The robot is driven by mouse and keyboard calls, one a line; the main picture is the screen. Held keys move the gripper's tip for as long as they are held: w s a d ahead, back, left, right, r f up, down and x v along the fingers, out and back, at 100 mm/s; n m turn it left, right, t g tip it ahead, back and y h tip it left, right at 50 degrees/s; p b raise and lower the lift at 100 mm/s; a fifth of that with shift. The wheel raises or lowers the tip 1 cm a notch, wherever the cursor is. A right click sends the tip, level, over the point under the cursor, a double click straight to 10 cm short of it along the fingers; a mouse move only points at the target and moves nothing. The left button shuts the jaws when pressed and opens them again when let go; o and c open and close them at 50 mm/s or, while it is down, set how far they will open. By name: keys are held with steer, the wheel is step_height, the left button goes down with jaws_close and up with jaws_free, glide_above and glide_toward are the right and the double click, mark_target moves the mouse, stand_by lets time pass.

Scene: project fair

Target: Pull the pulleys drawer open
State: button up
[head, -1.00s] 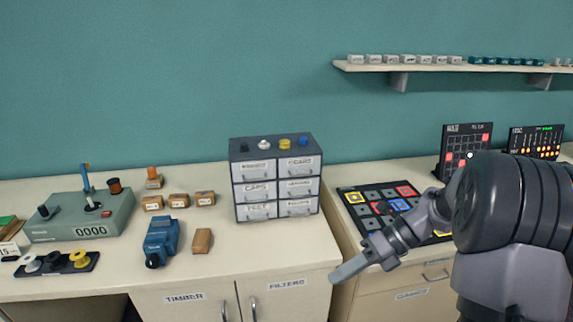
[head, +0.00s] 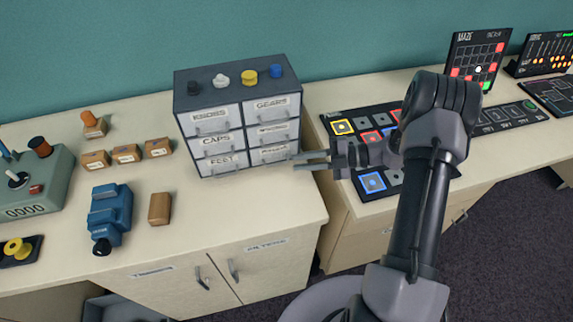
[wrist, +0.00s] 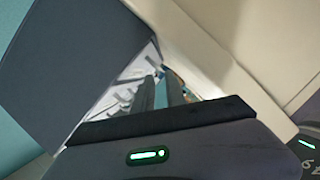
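A small grey cabinet (head: 237,82) with white-fronted labelled drawers in two columns stands on the counter. I can read the knobs (head: 211,117), gears (head: 271,108), caps and feet labels. The middle right and bottom right (head: 272,152) labels are too blurred to read, so I cannot tell which is the pulleys drawer. All drawers look closed. My gripper (head: 294,161) is just right of the bottom right drawer, its fingers pointing left and slightly parted, with nothing seen between them. The wrist view shows both fingers (wrist: 160,82) in front of the drawer fronts; contact cannot be told.
Colored knobs (head: 249,77) sit on the cabinet top. A button panel (head: 372,183) lies on the counter under my arm. A blue device (head: 110,212) and several small brown boxes (head: 160,208) stand left of the cabinet. The counter in front of the cabinet is clear.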

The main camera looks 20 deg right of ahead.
mark_target(282, 163)
steer(key=shift+b+x, duration=0.4)
steer(key=shift+x, duration=1.95)
steer(key=shift+w, duration=0.1)
jaws_close()
